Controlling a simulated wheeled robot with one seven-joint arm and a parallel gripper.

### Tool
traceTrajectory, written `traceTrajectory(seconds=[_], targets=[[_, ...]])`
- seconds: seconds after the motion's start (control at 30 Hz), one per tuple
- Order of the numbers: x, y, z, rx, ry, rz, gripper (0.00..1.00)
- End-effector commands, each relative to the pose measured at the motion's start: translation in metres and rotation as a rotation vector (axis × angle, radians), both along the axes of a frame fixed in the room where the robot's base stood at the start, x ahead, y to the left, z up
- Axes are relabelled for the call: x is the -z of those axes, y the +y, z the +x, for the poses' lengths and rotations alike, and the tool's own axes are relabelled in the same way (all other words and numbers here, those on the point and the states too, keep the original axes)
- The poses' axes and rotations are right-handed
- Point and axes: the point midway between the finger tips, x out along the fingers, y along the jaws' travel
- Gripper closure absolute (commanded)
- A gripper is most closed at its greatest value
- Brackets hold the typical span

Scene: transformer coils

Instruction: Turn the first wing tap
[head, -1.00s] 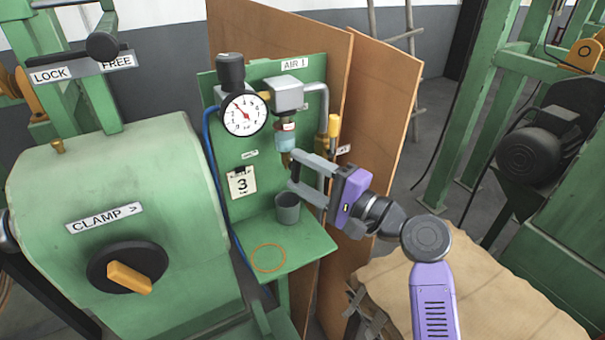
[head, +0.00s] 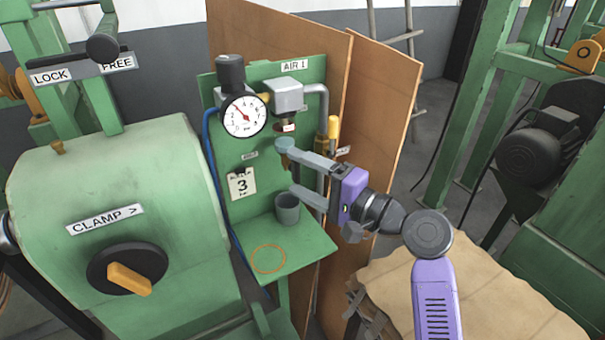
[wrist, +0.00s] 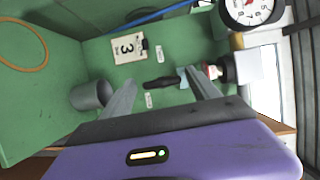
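My gripper (head: 297,172) is open before the green air panel, its two fingers apart. Its upper finger reaches a blue-grey rounded piece (head: 284,145) below the filter unit; I cannot tell whether they touch. In the wrist view a dark narrow piece (wrist: 160,83) shows between the fingers (wrist: 157,79), in line with a pale blue part (wrist: 184,76) and a red-and-white band. It may be the wing tap, but its wings are not clear. A yellow-handled valve (head: 333,126) stands on the pipe to the right.
A gauge (head: 245,116), a card with 3 (head: 242,184) and a grey block (head: 285,94) are on the panel (head: 225,145). A grey cup (head: 287,209) stands on the shelf (head: 300,248) below, beside an orange ring mark. Brown boards (head: 380,110) stand behind.

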Motion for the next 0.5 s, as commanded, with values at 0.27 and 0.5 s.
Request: traceTrajectory(seconds=[0.27,0.5], targets=[[-0.001,-0.001,0.001,0.002,-0.002,0.003,0.25],[0.0,-0.017,-0.009,0.005,-0.001,0.004,0.25]])
